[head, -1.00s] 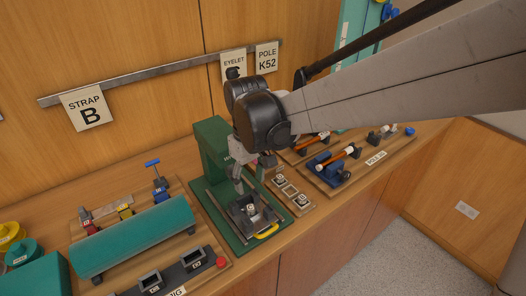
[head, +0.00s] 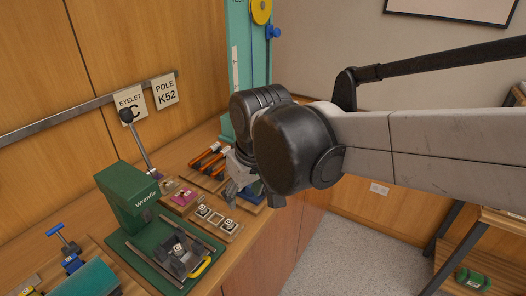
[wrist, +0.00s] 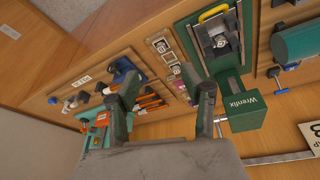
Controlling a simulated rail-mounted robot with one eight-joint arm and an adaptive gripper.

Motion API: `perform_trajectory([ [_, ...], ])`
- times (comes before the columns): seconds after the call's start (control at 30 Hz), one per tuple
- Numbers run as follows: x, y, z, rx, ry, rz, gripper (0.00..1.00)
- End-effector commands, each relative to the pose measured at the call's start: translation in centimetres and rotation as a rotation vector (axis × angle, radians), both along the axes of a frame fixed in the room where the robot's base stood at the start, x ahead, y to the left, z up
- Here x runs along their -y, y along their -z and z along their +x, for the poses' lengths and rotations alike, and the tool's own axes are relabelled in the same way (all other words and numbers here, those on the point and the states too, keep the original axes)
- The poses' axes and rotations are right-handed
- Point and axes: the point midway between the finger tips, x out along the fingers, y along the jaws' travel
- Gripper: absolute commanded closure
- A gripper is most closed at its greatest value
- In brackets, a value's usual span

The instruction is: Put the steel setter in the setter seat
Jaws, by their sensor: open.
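A green press (head: 130,200) marked Wrenfix stands on the bench. A dark carriage (head: 194,262) with a yellow handle sits on its base, with a small silver-grey piece (head: 179,248) in it. The piece also shows in the wrist view (wrist: 220,42). Beside the press, a small wooden tray (head: 236,235) has square places. Its two end places hold small pale pieces (head: 203,211); the middle one looks empty. I cannot tell which small piece is the steel setter. My gripper (wrist: 165,92) is open and empty above the bench, right of the press.
Orange-handled tools (head: 208,160) lie on a board behind my gripper. A pink piece (head: 184,197) lies between the press and that board. A teal stand (head: 240,70) rises at the back. The floor right of the bench is open.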

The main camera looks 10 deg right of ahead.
Motion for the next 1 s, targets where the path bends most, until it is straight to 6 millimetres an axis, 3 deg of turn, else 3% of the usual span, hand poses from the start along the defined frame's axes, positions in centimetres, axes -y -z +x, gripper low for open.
perform_trajectory([
  [0.03, 1.6, -0.2, -0.9, 0.024, 0.040, 0.010, 0.57],
  [0.2, 5.7, -0.6, -3.4, 0.109, 0.161, 0.043, 0.57],
  [0.5, 11.0, 0.1, -7.5, 0.248, 0.341, 0.087, 0.57],
  [0.7, 12.2, 0.5, -8.6, 0.289, 0.392, 0.098, 0.57],
  [1.0, 12.3, 0.5, -8.6, 0.294, 0.396, 0.099, 0.57],
])
